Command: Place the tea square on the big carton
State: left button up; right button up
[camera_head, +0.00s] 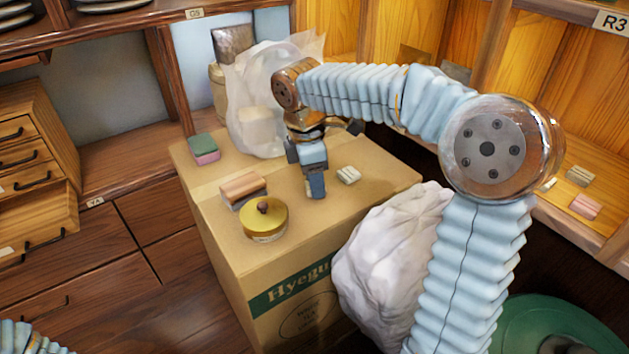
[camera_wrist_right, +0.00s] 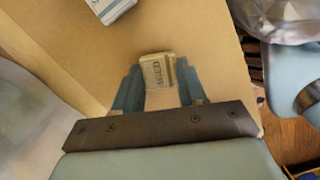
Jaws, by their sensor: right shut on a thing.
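The big carton (camera_head: 345,222) stands in the middle of the head view, with "Hyegu..." on a green band. My right gripper (camera_head: 316,190) points down over its top. In the right wrist view, my right gripper (camera_wrist_right: 158,92) is shut on a small pale tea square (camera_wrist_right: 158,68) with dark lettering on its wrapper. The fingers hide this square in the head view. I cannot tell whether it touches the carton top. The carton top also fills much of the wrist view (camera_wrist_right: 60,45). My left gripper is out of view.
On the carton are a white striped block (camera_head: 348,174), a round yellow-lidded tin (camera_head: 264,217), a pinkish-brown block (camera_head: 242,188), a green-and-pink block (camera_head: 204,148) and a translucent bag (camera_head: 265,85). A white sack (camera_head: 385,265) leans by its right side. Shelves stand around.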

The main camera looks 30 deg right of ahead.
aim_at(307, 186)
jog(key=shift+f, duration=0.35)
jog(key=o, duration=1)
notch_tip(307, 186, up, 12)
jog(key=a+p, duration=0.1)
jog(key=p, duration=0.1)
jog(key=shift+w+a+r, duration=0.15)
jog(key=shift+w+a, duration=0.05)
jog(key=shift+w, duration=0.05)
